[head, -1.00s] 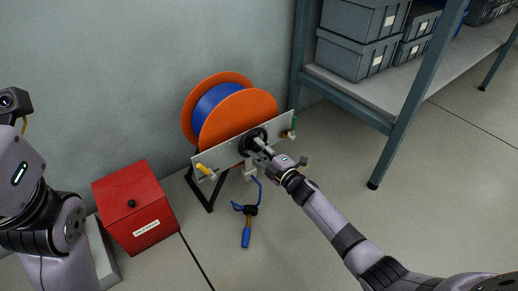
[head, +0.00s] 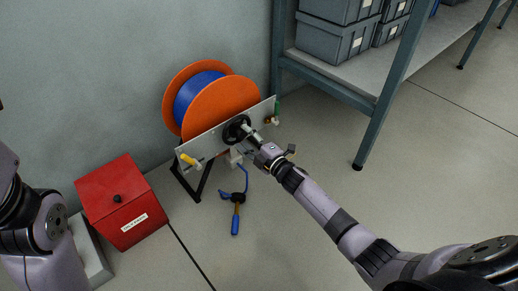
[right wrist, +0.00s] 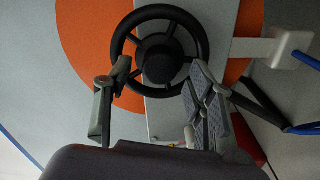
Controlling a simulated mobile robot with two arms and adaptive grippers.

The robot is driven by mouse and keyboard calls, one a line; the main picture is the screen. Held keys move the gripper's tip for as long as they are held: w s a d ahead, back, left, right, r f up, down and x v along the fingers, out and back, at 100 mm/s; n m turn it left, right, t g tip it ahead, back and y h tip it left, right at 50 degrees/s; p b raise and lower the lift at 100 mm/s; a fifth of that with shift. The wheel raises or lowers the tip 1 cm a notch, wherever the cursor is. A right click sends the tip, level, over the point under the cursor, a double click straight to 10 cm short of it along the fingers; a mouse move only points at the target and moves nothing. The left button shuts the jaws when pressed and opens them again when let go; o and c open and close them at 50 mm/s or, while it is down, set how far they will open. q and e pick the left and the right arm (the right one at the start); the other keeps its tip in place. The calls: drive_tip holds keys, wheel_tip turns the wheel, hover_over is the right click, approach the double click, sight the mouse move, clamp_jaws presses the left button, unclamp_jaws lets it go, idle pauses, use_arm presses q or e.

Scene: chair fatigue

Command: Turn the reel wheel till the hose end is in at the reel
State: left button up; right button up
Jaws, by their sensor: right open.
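The reel (head: 209,105) has orange flanges and a wound blue hose, and stands against the wall behind a pale plate. The black reel wheel (head: 232,131) is on the front of that plate. Blue hose runs down below the plate to the hose end (head: 236,215), a black piece with a blue and yellowish nozzle, low at the floor. My right gripper (head: 256,142) is at the wheel. In the right wrist view its open fingers (right wrist: 157,75) are at the left and right of the lower part of the wheel (right wrist: 163,61). Contact is unclear. My left gripper is out of view.
A red box (head: 121,203) with a black knob stands left of the reel. A shelf rack (head: 350,80) with grey bins is at the right. A yellow-handled valve (head: 189,160) is on the plate's left end.

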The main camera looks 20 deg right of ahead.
drive_tip(key=v, duration=1)
drive_tip(key=shift+s, duration=0.25)
drive_tip(key=shift+d, duration=0.1)
